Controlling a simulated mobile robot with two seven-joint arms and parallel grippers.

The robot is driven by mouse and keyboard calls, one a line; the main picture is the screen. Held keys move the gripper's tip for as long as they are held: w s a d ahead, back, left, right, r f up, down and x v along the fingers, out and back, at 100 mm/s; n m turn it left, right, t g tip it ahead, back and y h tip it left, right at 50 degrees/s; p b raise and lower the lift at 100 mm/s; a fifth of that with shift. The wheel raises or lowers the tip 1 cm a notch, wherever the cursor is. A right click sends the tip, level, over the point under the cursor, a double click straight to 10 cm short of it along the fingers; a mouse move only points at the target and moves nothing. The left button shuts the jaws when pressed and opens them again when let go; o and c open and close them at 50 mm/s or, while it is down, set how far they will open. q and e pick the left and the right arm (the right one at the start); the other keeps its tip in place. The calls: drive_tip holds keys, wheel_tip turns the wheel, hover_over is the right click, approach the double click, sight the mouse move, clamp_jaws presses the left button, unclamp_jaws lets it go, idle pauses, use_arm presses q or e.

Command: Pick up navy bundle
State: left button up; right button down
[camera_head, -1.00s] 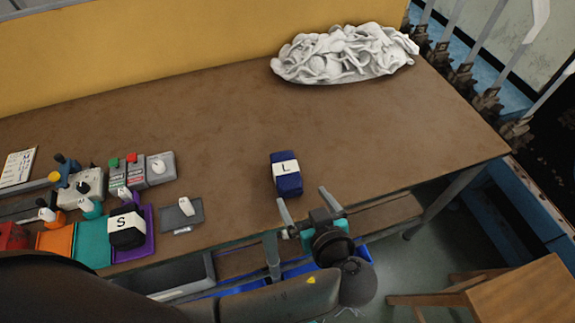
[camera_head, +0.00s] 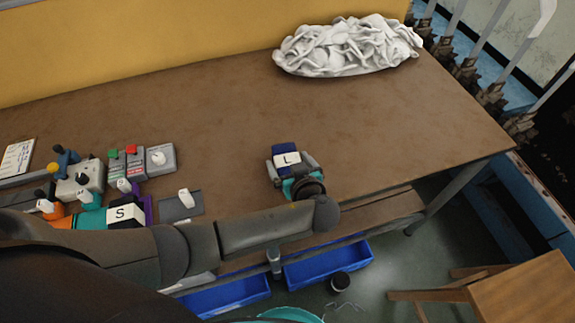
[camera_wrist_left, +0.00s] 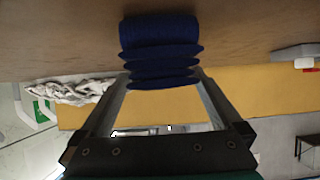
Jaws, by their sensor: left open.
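The navy bundle (camera_head: 284,148) lies on the brown table with a white band marked L around it. In the left wrist view the navy bundle (camera_wrist_left: 160,48) shows as a stack of folded dark blue layers. My left gripper (camera_head: 291,164) is at the bundle's near end, with one finger on each side of it. In the left wrist view the open fingers (camera_wrist_left: 160,75) reach up to the bundle's sides, and a gap shows by its lower part. Whether they touch it I cannot tell. My right gripper is not in view.
A black bundle marked S (camera_head: 125,213) sits at the left among coloured mats and several small switch boxes (camera_head: 160,160). A white heap of cloth (camera_head: 345,47) lies at the back right. The middle of the table is clear. Blue bins (camera_head: 328,265) stand below.

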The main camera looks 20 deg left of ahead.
use_arm(q)
drive_tip(key=shift+w+a+f, duration=0.3)
drive_tip(key=shift+w, duration=0.1)
drive_tip(key=c, duration=1.4)
